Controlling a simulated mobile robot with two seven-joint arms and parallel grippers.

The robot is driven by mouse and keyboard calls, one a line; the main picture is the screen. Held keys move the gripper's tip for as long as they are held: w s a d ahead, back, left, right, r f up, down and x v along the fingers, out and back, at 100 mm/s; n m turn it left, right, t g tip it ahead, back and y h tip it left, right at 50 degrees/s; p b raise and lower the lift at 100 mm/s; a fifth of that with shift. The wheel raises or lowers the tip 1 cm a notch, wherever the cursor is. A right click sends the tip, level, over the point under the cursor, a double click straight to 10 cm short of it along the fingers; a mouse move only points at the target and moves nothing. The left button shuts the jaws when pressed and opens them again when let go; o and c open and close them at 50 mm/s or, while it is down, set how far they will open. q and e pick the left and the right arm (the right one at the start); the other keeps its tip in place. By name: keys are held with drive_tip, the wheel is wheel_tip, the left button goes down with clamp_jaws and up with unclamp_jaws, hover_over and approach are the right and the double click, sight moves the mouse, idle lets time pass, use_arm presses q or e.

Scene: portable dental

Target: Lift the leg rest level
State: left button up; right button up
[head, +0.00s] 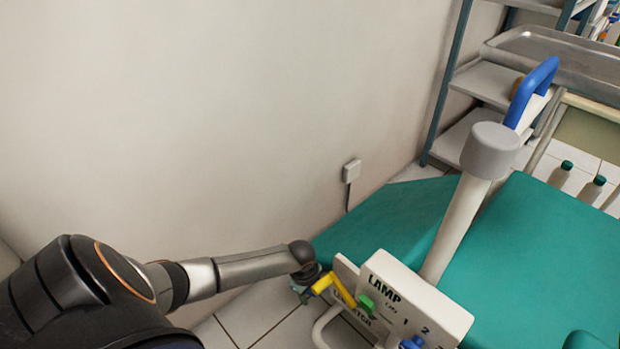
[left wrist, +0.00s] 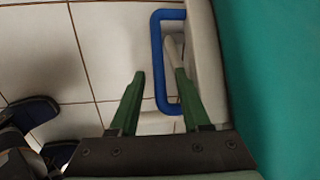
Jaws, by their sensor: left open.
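The green leg rest (head: 385,225) slopes down at the left end of the green seat in the head view. A green pad (left wrist: 280,70) fills the right side of the left wrist view; I cannot tell which part it is. Beside its pale frame is a blue handle (left wrist: 157,60). My left gripper (left wrist: 159,73) is open, with its two green fingers on either side of the handle's long bar in the picture. Whether they touch it I cannot tell. In the head view the left gripper (head: 303,284) is small and partly hidden, by the control box. My right gripper is not in view.
A white control box (head: 415,300) marked LAMP, with a yellow lever (head: 335,287) and a green button, stands close right of my left gripper. A pale post (head: 455,225) rises behind it. The wall is at the back, a shelf rack (head: 485,80) at the upper right.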

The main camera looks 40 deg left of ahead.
use_arm(q)
drive_tip(key=shift+f, duration=0.1)
drive_tip(key=shift+c, duration=0.4)
clamp_jaws()
idle(1.0)
